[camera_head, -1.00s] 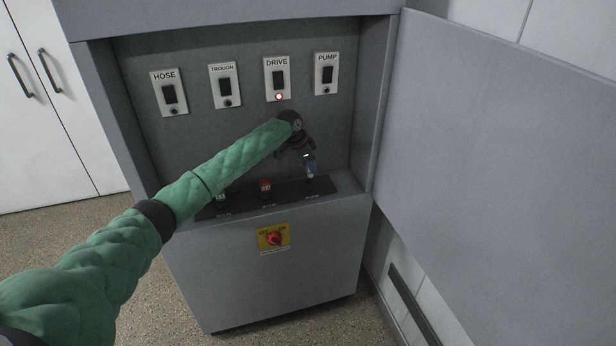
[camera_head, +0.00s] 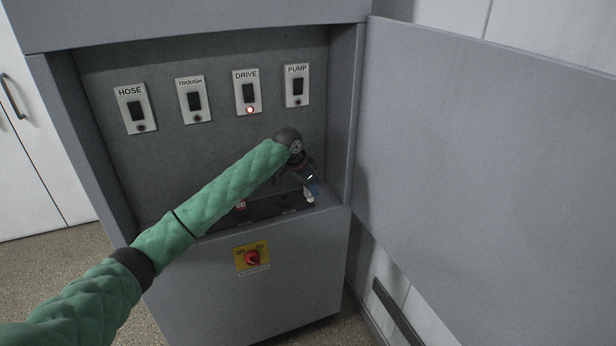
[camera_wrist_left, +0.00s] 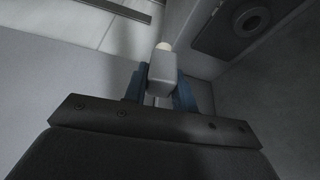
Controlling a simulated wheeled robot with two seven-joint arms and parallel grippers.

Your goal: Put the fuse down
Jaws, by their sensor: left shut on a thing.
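My left gripper (camera_head: 311,187) is at the right end of the cabinet's recess, low over the ledge. It is shut on a pale fuse (camera_head: 308,197). In the left wrist view the fuse (camera_wrist_left: 162,72) is a grey block with a white rounded end, held between the blue fingers (camera_wrist_left: 160,92). The fuse is right of the dark socket strip (camera_head: 263,211) in the head view; I cannot tell whether it touches the ledge. The wrist view shows a dark round socket (camera_wrist_left: 250,21) at upper right, apart from the fuse. My right gripper is not in view.
A red fuse (camera_head: 241,206) stands on the strip. Switches labelled HOSE, TROUGH, DRIVE and PUMP (camera_head: 297,86) line the back wall; the DRIVE lamp (camera_head: 250,110) glows red. A red knob (camera_head: 252,258) is on the front. The open door (camera_head: 480,150) bounds the right side.

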